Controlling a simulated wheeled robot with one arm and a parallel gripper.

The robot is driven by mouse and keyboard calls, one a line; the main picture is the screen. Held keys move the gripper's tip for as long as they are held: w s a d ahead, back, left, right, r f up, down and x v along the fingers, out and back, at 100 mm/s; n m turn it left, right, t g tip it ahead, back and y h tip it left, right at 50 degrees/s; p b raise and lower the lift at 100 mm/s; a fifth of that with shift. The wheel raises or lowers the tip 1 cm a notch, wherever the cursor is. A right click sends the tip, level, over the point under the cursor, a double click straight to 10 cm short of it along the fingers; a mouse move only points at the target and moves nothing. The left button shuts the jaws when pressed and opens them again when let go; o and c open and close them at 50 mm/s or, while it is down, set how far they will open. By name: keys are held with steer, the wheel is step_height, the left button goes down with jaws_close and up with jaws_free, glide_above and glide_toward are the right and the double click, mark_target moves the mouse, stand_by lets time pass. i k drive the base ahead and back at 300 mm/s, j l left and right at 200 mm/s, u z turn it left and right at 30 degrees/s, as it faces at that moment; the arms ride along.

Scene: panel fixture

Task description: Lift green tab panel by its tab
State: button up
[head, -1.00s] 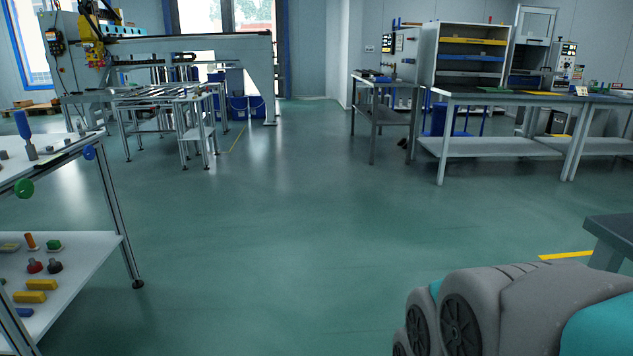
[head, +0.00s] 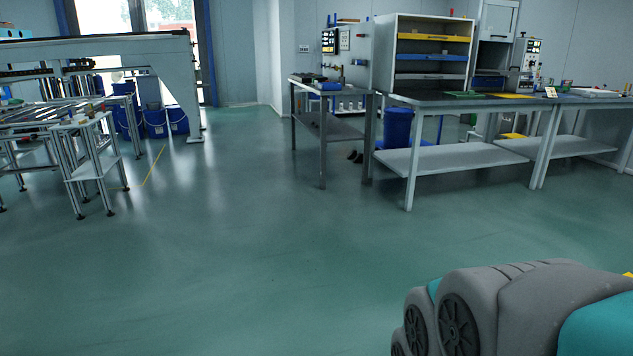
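I cannot make out a green tab panel with its tab in the head view. A thin flat green piece (head: 463,94) lies on the long workbench at the right, too far off to tell what it is. My arm shows at the lower right as grey and teal links. My gripper is out of the picture.
The long grey workbench (head: 455,157) stands at the right, beside a smaller metal table (head: 327,133). A cabinet with coloured shelves (head: 432,18) rises behind. A frame table (head: 93,168) and blue bins (head: 154,122) are at the left. The green floor (head: 250,260) ahead is clear.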

mark_target(471, 94)
steer(key=i+l+z, duration=0.35)
steer(key=i, duration=0.45)
steer(key=i+z, duration=0.35)
steer(key=i, duration=0.45)
steer(key=i+j+z, duration=0.15)
steer(key=i+z, duration=0.15)
steer(key=i, duration=0.5)
